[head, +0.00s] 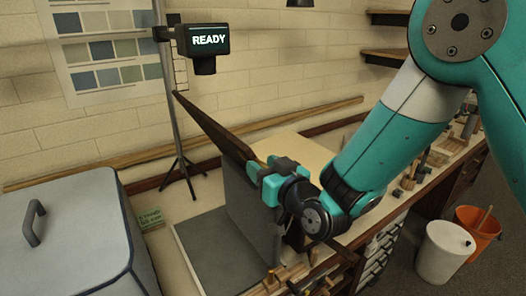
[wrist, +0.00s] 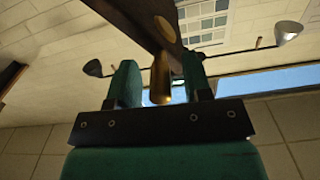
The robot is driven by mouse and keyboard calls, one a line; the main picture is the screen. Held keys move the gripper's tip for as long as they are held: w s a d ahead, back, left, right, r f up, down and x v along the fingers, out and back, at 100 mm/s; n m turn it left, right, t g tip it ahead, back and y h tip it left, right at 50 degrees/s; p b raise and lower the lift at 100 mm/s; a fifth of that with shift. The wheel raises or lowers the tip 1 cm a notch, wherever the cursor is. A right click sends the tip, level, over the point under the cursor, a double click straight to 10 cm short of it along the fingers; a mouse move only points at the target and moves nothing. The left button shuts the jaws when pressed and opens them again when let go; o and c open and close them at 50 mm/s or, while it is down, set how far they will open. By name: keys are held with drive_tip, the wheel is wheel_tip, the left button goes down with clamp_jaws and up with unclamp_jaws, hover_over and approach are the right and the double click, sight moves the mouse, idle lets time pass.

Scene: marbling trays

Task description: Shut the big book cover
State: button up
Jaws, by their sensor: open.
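The big book appears as a thick block with a pale top (head: 300,152) on the bench. Its dark brown cover (head: 213,127) is raised and tilted, seen nearly edge-on. The cover also fills the top of the wrist view (wrist: 135,18). My gripper (head: 262,178) is at the cover's lower right end in the head view, in front of the block. In the wrist view, my gripper (wrist: 160,82) is open, with a brass knob or handle (wrist: 161,70) between its two teal fingers. I cannot tell whether the fingers touch it. My arm hides part of the block.
A grey-blue lidded box (head: 75,235) stands at the left. A tripod with a READY display (head: 208,39) stands behind the cover. Small tools lie along the bench's front edge. A white bin (head: 443,253) and an orange bucket (head: 477,228) stand on the floor at right.

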drive_tip(key=shift+w+a, duration=0.2)
drive_tip(key=shift+w, duration=0.1)
clamp_jaws()
